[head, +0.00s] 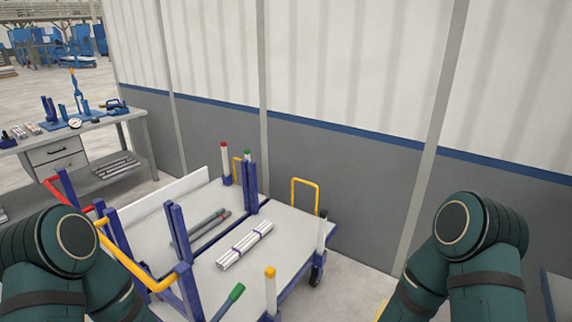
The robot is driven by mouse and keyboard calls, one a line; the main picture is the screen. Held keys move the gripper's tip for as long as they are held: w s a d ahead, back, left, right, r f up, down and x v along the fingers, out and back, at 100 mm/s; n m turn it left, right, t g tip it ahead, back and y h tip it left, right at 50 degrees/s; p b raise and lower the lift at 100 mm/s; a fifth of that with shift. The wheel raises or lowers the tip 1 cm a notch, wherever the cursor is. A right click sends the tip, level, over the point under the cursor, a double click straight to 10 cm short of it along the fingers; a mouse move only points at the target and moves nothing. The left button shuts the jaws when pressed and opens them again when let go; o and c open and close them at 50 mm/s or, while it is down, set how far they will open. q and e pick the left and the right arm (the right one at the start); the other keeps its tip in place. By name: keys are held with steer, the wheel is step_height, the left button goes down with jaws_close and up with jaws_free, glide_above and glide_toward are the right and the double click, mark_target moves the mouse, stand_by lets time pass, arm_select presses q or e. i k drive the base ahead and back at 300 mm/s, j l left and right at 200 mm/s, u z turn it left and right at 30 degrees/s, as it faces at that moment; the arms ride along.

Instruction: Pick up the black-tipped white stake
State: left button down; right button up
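The black-tipped white stake (321,235) stands upright at the right corner of the flat cart (285,230). Its black top shows clearly against the grey wall. No gripper touches it. Only dark green links of my two arms show, at the lower left and lower right. Both of my grippers are out of view.
A wall stands behind.

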mark_target(323, 219)
steer(key=i+l+u, duration=0.1)
steer(key=u, duration=0.3)
steer(key=i+l+u, duration=0.1)
steer(key=l+u, duration=0.25)
steer(key=i+l+u, duration=0.1)
steer(key=u, duration=0.3)
steer(key=i+l+u, duration=0.1)
steer(key=l+u, duration=0.25)
steer(key=l, duration=0.6)
steer(key=i+l+u, duration=0.1)
steer(key=l, duration=1.65)
